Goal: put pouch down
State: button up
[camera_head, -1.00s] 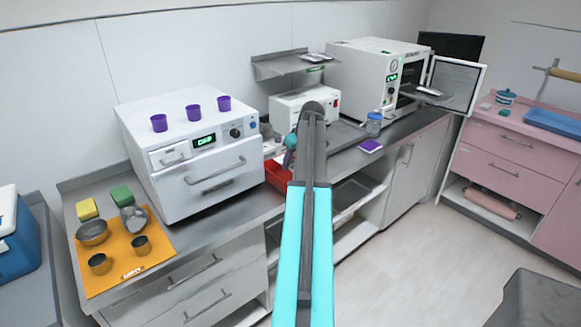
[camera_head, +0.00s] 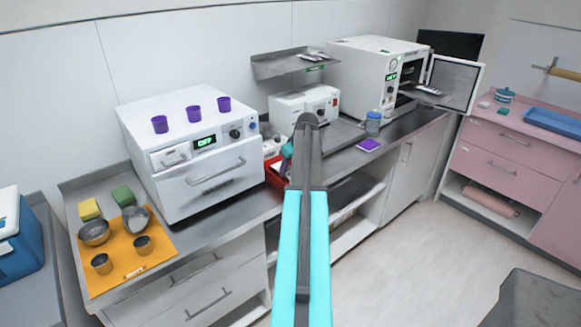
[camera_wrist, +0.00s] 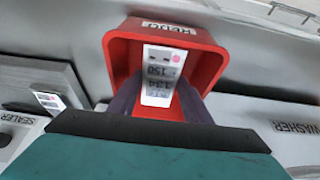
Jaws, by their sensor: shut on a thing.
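The pouch (camera_wrist: 160,75) shows in the wrist view as a pale strip with printed digits and a pink dot. My gripper (camera_wrist: 157,103) is shut on it, with a dark finger on each side. The pouch and fingertips are over or inside the mouth of a red bin (camera_wrist: 192,38) with a white label; I cannot tell whether the pouch touches the bottom. In the head view the red bin (camera_head: 273,174) stands on the steel counter beside the white washer, and my arm hides the pouch and most of the gripper.
The white washer (camera_head: 205,175) with purple cups on top stands left of the bin. The sealer (camera_head: 305,103) is behind it. A jar (camera_head: 373,122) and a purple pad (camera_head: 368,145) lie right. An open autoclave (camera_head: 385,75) stands further right.

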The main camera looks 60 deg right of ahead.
jog(key=shift+f+b, duration=0.3)
jog(key=shift+f, duration=0.3)
jog(key=o, duration=1)
jog(key=shift+o, duration=0.2)
jog(key=shift+r+p, duration=0.45)
jog(key=shift+r, duration=0.35)
jog(key=b+v, duration=0.3)
jog(key=v, duration=0.8)
jog(key=shift+r, duration=0.3)
jog(key=shift+a, duration=0.1)
jog(key=shift+s, duration=0.15)
